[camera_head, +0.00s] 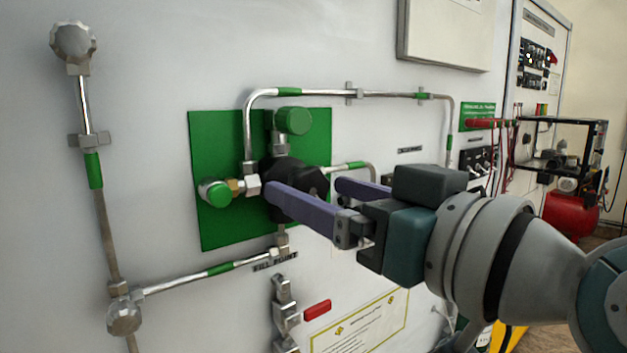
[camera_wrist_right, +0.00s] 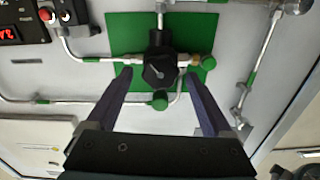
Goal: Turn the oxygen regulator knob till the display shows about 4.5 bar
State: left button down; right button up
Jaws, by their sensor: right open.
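The black regulator knob (camera_head: 297,178) is mounted on a green square panel (camera_head: 216,150) on the white wall, amid silver pipes and green-capped fittings. It also shows in the right wrist view (camera_wrist_right: 160,70), with a pale pointer line on its face. My right gripper (camera_head: 304,187) is open, its purple fingers aimed at the knob. In the right wrist view the fingertips (camera_wrist_right: 158,77) flank the knob with gaps on both sides; whether they reach its depth is unclear. One finger partly hides the knob in the head view. A red-digit display (camera_wrist_right: 8,32) is cut off and unreadable.
Green-capped fittings (camera_head: 293,121) and (camera_head: 214,193) sit close around the knob. A silver pipe (camera_head: 320,94) runs above it. A red label (camera_head: 317,310) and a notice (camera_head: 365,325) are on the wall below. A black-framed machine (camera_head: 567,150) stands at the right.

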jog(key=shift+w+a, duration=0.35)
jog(key=shift+w, duration=0.1)
grip_shut()
dwell(0.5)
jog(key=shift+m, duration=0.3)
